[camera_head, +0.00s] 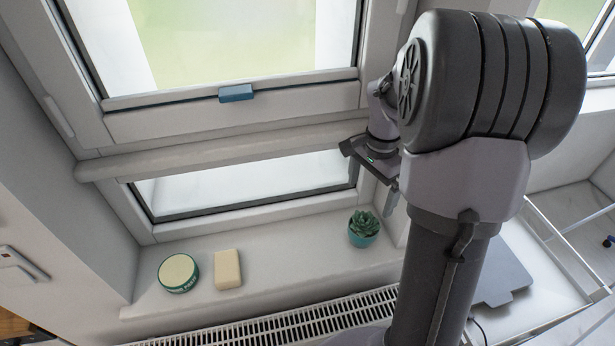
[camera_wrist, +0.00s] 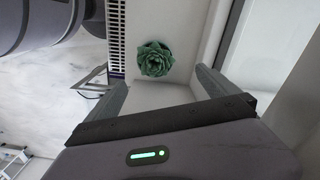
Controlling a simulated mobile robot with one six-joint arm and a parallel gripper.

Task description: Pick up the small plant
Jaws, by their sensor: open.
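The small plant (camera_head: 363,228) is a green succulent in a teal pot. It stands upright on the right end of the window sill in the head view, near my arm. In the wrist view the plant (camera_wrist: 155,60) shows from above, beyond my fingertips and between their lines. My gripper (camera_wrist: 158,82) is open and empty, with the two fingers wide apart. In the head view my gripper (camera_head: 392,190) is above and a little right of the plant, partly hidden by my arm. It does not touch the plant.
A round green-and-cream tin (camera_head: 178,273) and a cream block (camera_head: 227,269) sit on the left part of the sill (camera_head: 290,262). The window frame rises behind, with a horizontal rail (camera_head: 220,158) above the sill. A radiator grille (camera_head: 270,322) runs in front. The sill's middle is clear.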

